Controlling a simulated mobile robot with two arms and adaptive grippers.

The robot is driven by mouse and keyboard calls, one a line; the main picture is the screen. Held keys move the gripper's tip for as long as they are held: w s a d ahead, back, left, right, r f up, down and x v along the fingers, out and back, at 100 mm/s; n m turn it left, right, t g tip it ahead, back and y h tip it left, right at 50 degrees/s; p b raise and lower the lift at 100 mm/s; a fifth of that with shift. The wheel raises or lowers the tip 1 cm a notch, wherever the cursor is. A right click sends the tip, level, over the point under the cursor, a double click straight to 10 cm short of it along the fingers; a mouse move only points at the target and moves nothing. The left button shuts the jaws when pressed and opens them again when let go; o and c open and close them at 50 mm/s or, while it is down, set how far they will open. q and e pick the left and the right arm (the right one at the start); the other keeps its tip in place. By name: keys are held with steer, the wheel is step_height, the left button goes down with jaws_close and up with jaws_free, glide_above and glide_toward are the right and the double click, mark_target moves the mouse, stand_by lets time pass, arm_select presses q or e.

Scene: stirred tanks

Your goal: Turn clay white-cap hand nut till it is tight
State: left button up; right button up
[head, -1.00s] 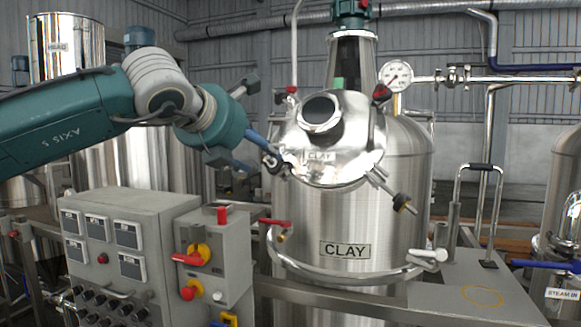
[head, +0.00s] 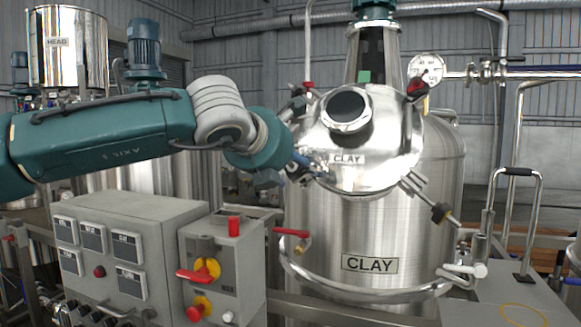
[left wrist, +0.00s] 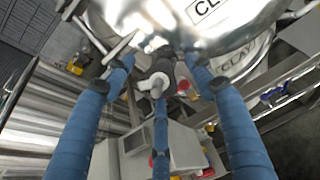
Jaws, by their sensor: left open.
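The clay tank's shiny lid (head: 385,150) is shut and tilted toward me, with a "CLAY" label on it. My left gripper (head: 312,170) is at the lid's left rim in the head view. In the left wrist view its blue fingers (left wrist: 158,66) are spread open around a dark hand nut with a pale cap (left wrist: 157,86). The nut lies between the fingers; I cannot tell whether any finger touches it. In the head view the gripper hides this nut. My right gripper is not in view.
A grey control box with a red-handled switch (head: 199,272) stands below my left arm. A red-handled valve (head: 291,233) sits just under the gripper. A metal rail (head: 365,292) rings the tank.

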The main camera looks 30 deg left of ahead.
arm_select(q)
steer(key=c, duration=1.1)
steer(key=shift+c, duration=0.2)
